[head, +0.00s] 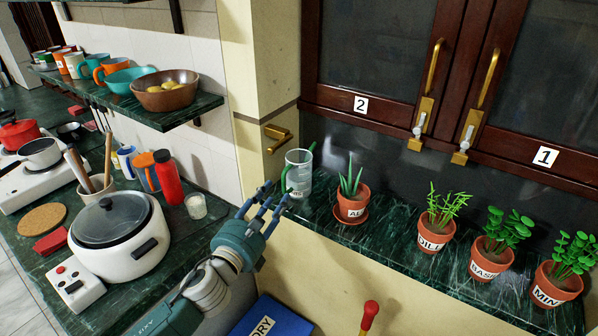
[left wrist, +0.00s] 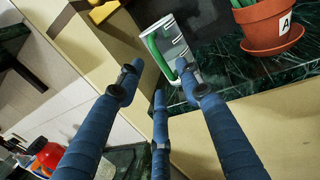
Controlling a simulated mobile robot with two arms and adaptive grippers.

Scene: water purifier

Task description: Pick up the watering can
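The watering can (head: 299,173) is a clear vessel with a green handle, standing upright at the left end of the dark green marble ledge. My left gripper (head: 268,200) is just in front and to the left of it, with its fingers spread and nothing between them. In the left wrist view, the can (left wrist: 179,51) lies beyond the open fingers (left wrist: 160,78), with the green handle facing them. The fingers look apart from the can, though the exact gap is hard to judge. My right gripper is not in view.
A potted aloe (head: 352,203) stands right of the can, followed by pots of dill (head: 436,232), basil (head: 490,258) and mint (head: 556,285). A brass handle (head: 277,137) sits on the wall behind. A white cooker (head: 118,238) and red bottle (head: 168,180) stand on the left counter.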

